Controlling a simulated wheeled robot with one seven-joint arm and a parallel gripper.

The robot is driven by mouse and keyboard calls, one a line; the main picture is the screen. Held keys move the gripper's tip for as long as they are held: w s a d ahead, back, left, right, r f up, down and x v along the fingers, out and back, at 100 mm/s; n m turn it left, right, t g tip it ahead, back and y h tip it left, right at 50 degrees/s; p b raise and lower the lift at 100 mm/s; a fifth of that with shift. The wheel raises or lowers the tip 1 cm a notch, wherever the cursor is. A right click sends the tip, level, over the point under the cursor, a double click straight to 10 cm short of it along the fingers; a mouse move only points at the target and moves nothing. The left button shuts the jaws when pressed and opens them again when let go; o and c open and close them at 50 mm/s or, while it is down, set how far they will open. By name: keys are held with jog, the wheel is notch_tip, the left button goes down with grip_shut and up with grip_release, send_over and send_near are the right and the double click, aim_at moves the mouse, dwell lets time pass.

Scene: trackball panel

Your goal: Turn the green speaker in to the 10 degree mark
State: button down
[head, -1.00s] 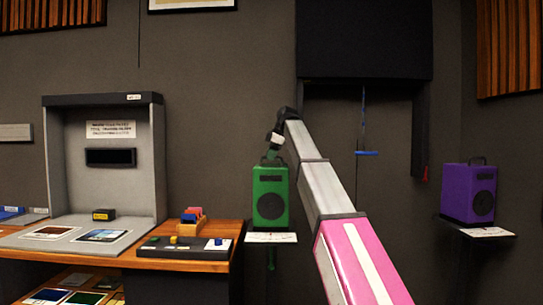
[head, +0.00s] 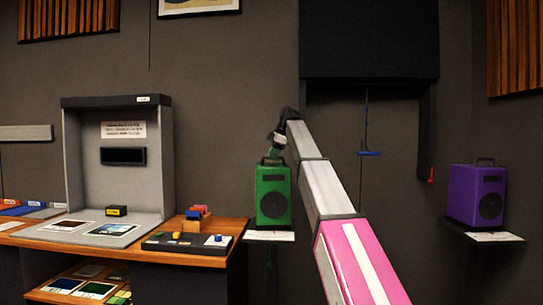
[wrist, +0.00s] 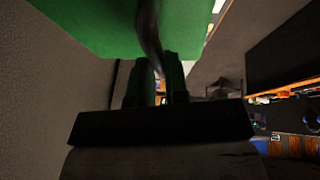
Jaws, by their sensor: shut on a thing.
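The green speaker (head: 273,196) stands upright on a small shelf with a white marked plate (head: 269,236) in the head view. The marks on the plate are too small to read. My gripper (head: 273,158) is at the top of the speaker, at its handle. In the wrist view the gripper's two fingers (wrist: 159,84) are shut on the dark handle (wrist: 149,25) of the green speaker (wrist: 98,22). The fingertips are partly hidden in the head view.
A purple speaker (head: 477,194) stands on another shelf at the right. At the left is a wooden bench (head: 215,245) with a grey booth (head: 120,165) and a dark control panel (head: 187,243). A blue handle (head: 369,154) hangs at the back wall.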

jog(key=c, duration=1.1)
grip_release()
jog(key=shift+d+r, duration=0.1)
jog(key=v, duration=1)
jog(key=shift+d+r, duration=0.1)
jog(key=shift+r, duration=0.15)
